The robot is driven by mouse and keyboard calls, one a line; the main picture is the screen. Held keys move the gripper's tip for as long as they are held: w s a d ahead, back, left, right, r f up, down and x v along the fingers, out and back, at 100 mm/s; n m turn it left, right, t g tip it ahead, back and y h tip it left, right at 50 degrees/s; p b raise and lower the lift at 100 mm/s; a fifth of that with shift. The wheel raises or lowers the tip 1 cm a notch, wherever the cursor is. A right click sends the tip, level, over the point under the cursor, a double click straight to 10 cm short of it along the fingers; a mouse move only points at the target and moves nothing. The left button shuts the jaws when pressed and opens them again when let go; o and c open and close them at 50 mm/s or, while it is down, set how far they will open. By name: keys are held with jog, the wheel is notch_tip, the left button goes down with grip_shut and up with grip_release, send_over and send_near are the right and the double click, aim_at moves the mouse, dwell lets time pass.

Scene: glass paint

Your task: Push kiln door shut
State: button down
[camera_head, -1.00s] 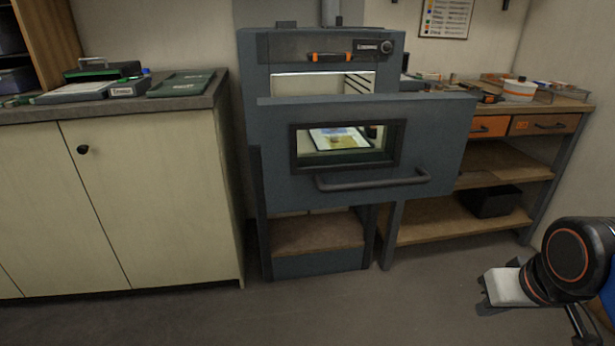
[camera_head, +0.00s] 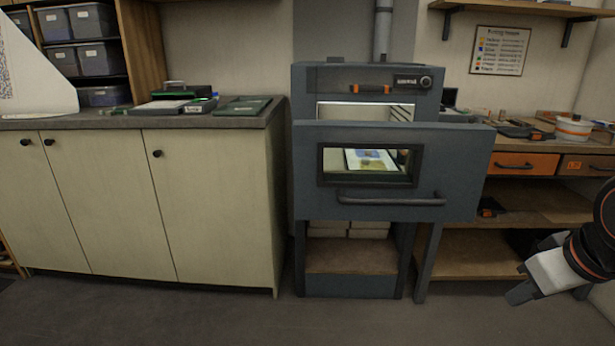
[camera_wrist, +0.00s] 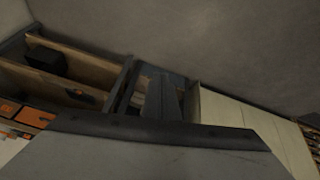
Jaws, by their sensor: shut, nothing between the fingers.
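The kiln (camera_head: 306,85) is a blue-grey box on legs, in the middle of the head view. Its door (camera_head: 460,150) stands ajar in front of the opening and reaches past the kiln's right side. The door has a window and a dark bar handle (camera_head: 391,200). The lit inside shows above the door, and a coloured glass panel (camera_head: 370,159) shows through the window. My gripper (camera_head: 518,293) is low at the right of the head view, shut and empty, apart from the door. In the wrist view a large grey surface hides much of the scene.
A cream cabinet (camera_head: 215,200) with a grey worktop stands left of the kiln. A wooden shelf bench (camera_head: 520,245) with orange drawers stands to the right, behind the door's free end. The floor (camera_head: 200,318) in front is clear.

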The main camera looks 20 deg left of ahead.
jog(key=w+a+r+n+y, duration=0.1)
jog(key=w+a+r+n, duration=0.3)
jog(key=a, duration=0.3)
jog(key=n+g+y, duration=0.1)
jog(key=n+y, duration=0.3)
jog(key=n, duration=0.6)
send_near(303, 175)
jog(key=s+a+f, duration=0.3)
jog(key=f, duration=0.3)
jog(key=w, duration=0.1)
jog(key=w+a, duration=0.1)
jog(key=shift+w+f, duration=0.2)
jog(key=shift+w, duration=0.2)
jog(key=shift+w+a, duration=0.15)
jog(key=shift+w, duration=0.35)
jog(key=shift+w, duration=0.1)
